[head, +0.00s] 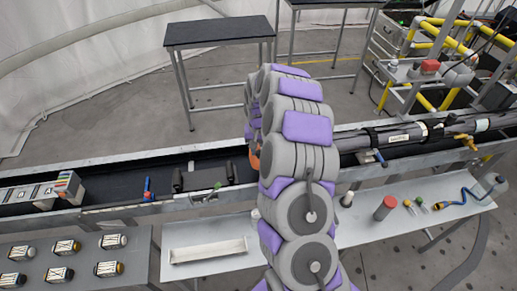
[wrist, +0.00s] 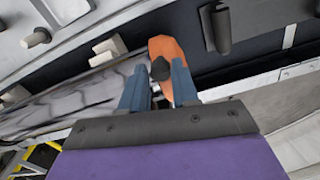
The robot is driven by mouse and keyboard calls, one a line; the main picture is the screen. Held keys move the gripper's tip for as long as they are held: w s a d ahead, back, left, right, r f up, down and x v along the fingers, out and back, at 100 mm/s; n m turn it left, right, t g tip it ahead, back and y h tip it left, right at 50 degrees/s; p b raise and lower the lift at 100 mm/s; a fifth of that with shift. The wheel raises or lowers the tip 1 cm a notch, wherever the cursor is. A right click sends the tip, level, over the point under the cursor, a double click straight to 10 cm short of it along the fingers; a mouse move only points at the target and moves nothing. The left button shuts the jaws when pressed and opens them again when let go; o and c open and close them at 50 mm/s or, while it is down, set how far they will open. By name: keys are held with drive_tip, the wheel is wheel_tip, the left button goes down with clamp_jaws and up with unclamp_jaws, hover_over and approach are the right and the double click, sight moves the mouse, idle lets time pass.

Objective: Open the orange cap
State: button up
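The orange cap (wrist: 172,50) shows in the wrist view, just beyond my fingertips, with a small dark knob (wrist: 161,69) in front of it. My gripper (wrist: 159,77) has two blue-grey fingers standing apart, one on each side of the knob. I cannot tell whether either finger touches the cap or knob. In the head view only a small orange sliver of the cap (head: 255,158) shows at the left edge of my arm, by the end of the grey tube (head: 352,143). My arm hides the gripper there.
A long dark trough (head: 110,196) with metal rails runs across the view. A shelf in front holds a white tray (head: 209,250), a red-topped cylinder (head: 385,208) and a blue cable tool (head: 455,202). Black tables (head: 218,31) and yellow railings stand behind.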

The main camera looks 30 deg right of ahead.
clamp_jaws()
drive_tip(key=shift+a, duration=0.1)
idle(0.3)
drive_tip(key=shift+w+a+m, duration=0.5)
drive_tip(key=shift+a+m, duration=0.3)
drive_tip(key=shift+m, duration=0.2)
drive_tip(key=w+a+m+p, duration=0.3)
drive_tip(key=w+m+p, duration=0.2)
drive_tip(key=w+m, duration=0.9)
drive_tip(key=shift+w+a+m, duration=0.25)
drive_tip(key=shift+w+m, duration=0.15)
drive_tip(key=shift+m, duration=1.2)
drive_tip(key=shift+w, duration=0.1)
drive_tip(key=shift+o, duration=2.1)
unclamp_jaws()
